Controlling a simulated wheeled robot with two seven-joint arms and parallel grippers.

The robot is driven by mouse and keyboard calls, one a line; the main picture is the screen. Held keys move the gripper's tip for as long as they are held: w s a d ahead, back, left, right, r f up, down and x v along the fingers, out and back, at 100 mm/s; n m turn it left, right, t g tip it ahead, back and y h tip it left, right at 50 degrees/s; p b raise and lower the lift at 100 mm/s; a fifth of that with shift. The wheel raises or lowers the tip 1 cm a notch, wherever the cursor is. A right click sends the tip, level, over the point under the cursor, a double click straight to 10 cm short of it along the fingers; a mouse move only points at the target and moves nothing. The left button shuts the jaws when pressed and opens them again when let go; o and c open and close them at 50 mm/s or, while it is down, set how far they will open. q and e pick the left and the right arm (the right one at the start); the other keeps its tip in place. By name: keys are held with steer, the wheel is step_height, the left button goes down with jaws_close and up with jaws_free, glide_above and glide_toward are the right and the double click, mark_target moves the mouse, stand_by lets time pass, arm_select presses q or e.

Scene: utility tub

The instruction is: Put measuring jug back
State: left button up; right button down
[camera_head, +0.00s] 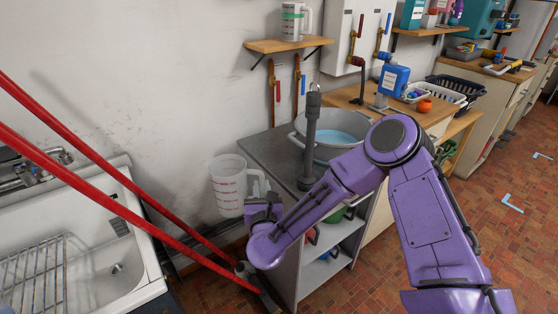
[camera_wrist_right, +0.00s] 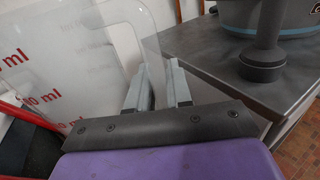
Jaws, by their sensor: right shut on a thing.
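A clear measuring jug (camera_head: 226,187) with red markings hangs upright in the air between the sink and the grey-topped stand. My right gripper (camera_head: 259,196) is shut on the jug's handle, on the jug's right side. In the right wrist view, the jug's wall with red "ml" marks (camera_wrist_right: 45,65) fills the left, and the gripper fingers (camera_wrist_right: 160,85) are around the clear handle. My left gripper is not in view.
The stand's grey top (camera_head: 262,150) carries a large metal tub (camera_head: 306,148) with blue water and a dark upright tool (camera_head: 311,130). A white sink (camera_head: 120,220) is at left. Long red bars (camera_head: 120,175) cross in front of it.

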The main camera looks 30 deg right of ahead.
steer(key=w+r+m+g+h+b, duration=0.2)
steer(key=w+m+g+h+b, duration=0.45)
steer(key=m+g+h, duration=0.4)
steer(key=shift+n+g+y, duration=0.35)
steer(key=shift+n, duration=0.1)
steer(key=p+x, duration=0.1)
steer(key=x, duration=0.4)
steer(key=p+x, duration=0.1)
steer(key=x, duration=0.5)
steer(key=p+x, duration=0.1)
steer(key=x, duration=0.5)
steer(key=shift+s+d+f, duration=0.15)
steer(key=shift+s+d, duration=0.1)
steer(key=shift+d, duration=0.05)
steer(key=shift+f, duration=0.2)
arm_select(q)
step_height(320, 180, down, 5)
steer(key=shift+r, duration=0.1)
arm_select(e)
steer(key=shift+a, duration=0.15)
steer(key=shift+f, duration=0.1)
steer(key=c, duration=1)
jaws_free()
steer(key=shift+c, duration=0.2)
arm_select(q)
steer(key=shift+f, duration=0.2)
